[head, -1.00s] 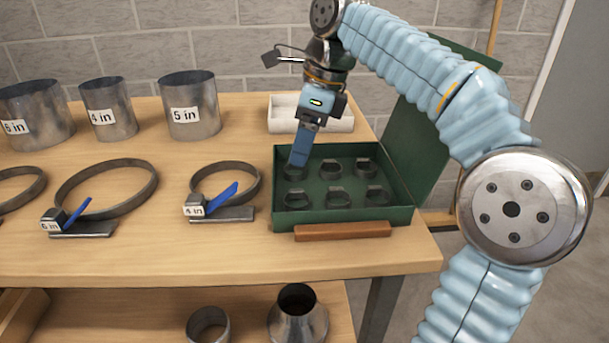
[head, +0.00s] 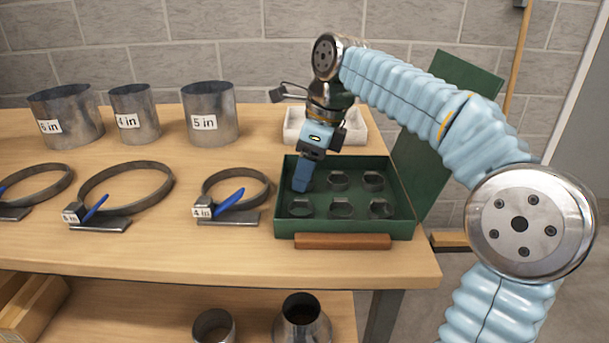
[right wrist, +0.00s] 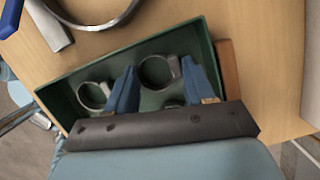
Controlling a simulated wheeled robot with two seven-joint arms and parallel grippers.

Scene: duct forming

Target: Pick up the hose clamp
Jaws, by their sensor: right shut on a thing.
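The small metal hose clamps stand in two rows in the green box, one showing in the front left (head: 300,207) and others to its right (head: 340,208). Another clamp (right wrist: 92,96) shows left of the fingers. My left gripper is not in view.
The green box (head: 283,229) has its lid (head: 440,130) raised on the right. A wooden strip (head: 342,241) runs along its front. A pale tray (head: 352,130) stands behind. Larger ring clamps with blue levers (head: 232,199) and labelled metal cylinders (head: 209,110) stand left.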

